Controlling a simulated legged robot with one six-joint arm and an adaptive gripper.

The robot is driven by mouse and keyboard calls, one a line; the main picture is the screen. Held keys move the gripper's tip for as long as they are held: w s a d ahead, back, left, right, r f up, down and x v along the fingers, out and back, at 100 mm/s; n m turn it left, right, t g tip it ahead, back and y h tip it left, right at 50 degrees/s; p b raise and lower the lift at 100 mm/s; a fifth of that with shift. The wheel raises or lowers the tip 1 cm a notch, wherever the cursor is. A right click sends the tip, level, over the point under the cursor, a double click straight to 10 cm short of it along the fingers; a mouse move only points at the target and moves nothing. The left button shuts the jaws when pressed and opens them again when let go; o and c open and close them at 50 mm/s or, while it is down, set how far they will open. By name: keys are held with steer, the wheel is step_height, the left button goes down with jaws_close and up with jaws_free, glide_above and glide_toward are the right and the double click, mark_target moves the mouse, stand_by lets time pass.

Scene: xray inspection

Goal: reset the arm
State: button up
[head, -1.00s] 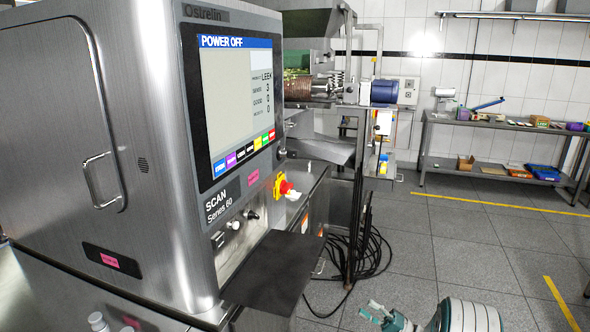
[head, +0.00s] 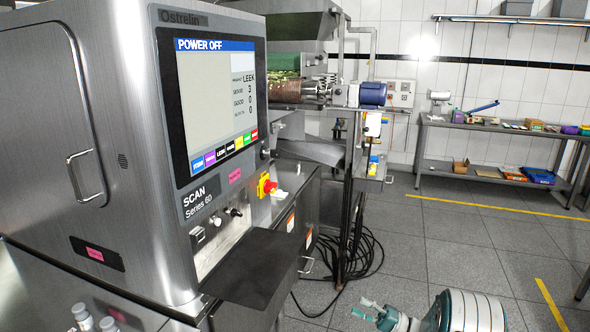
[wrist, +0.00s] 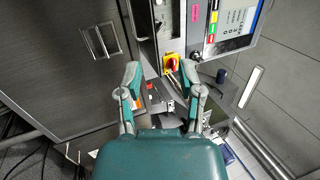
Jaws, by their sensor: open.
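My gripper (head: 372,309) shows at the bottom of the head view, right of the machine and over the floor. In the wrist view my gripper (wrist: 161,80) has its two fingers spread apart with nothing between them. The steel scanner (head: 130,150) fills the left of the head view. Its screen (head: 215,100) reads POWER OFF. A red and yellow rotary switch (head: 267,186) sits below the screen. In the wrist view the switch (wrist: 171,63) appears beyond and between the fingertips, apart from them.
A dark flat shelf (head: 255,268) juts out from the scanner's front. Black cables (head: 350,258) lie coiled on the floor beside a conveyor frame. A workbench (head: 490,127) with boxes stands at the back right. The grey tiled floor (head: 450,235) on the right is mostly clear.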

steer(key=s+a+r+n+g+h, duration=0.3)
steer(key=s+a+r+g+h, duration=0.6)
steer(key=s+r, duration=0.5)
steer(key=s+d+r+t+h, duration=0.2)
steer(key=s+h, duration=0.4)
steer(key=s, duration=0.3)
steer(key=s+d+r+t+h, duration=0.3)
steer(key=s+d+t+h, duration=0.2)
steer(key=s, duration=0.5)
steer(key=shift+s+t+h, duration=0.25)
steer(key=shift+t+h, duration=0.55)
steer(key=shift+t, duration=0.1)
steer(key=shift+a, duration=0.15)
